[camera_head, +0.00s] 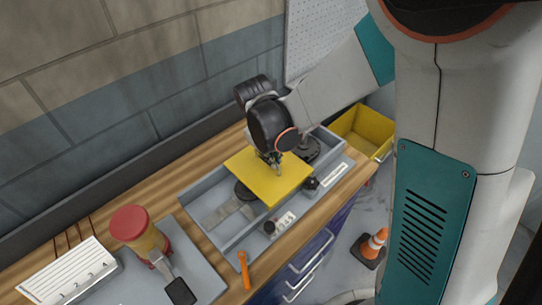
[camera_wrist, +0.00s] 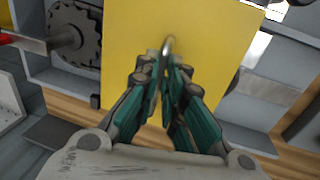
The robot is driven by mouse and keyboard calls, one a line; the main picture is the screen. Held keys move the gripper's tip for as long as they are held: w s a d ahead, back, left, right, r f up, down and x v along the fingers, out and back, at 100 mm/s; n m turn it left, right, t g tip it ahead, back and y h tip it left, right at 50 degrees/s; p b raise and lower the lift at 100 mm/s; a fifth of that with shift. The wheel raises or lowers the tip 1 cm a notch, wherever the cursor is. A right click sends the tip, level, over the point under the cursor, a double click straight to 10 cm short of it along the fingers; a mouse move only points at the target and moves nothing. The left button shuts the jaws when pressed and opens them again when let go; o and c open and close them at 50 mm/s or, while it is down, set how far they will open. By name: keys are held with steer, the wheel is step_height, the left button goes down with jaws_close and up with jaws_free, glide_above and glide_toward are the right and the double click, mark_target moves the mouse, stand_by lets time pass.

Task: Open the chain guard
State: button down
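The chain guard (camera_head: 268,180) is a flat yellow plate over the middle of a grey tray-like frame (camera_head: 203,236). The yellow plate also fills the middle of the wrist view (camera_wrist: 215,30). A small metal loop handle (camera_wrist: 168,43) stands on the plate. My gripper (camera_head: 272,163) is above the plate. In the wrist view my gripper's fingers (camera_wrist: 166,72) are close together on both sides of the handle and appear closed on it. Part of the handle is hidden between the fingers. A dark toothed sprocket (camera_wrist: 75,36) shows beside the plate.
Black knobs (camera_head: 269,228) (camera_head: 311,183) sit on the frame's front edge. A yellow bin (camera_head: 362,133) and a cone (camera_head: 374,245) are at the right.

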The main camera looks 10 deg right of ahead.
steer(key=s+a+b, duration=0.2)
steer(key=s+a, duration=0.7)
steer(key=a, duration=0.5)
steer(key=shift+s, duration=0.2)
steer(key=shift+d, duration=0.1)
steer(key=c, duration=1.7)
jaws_free()
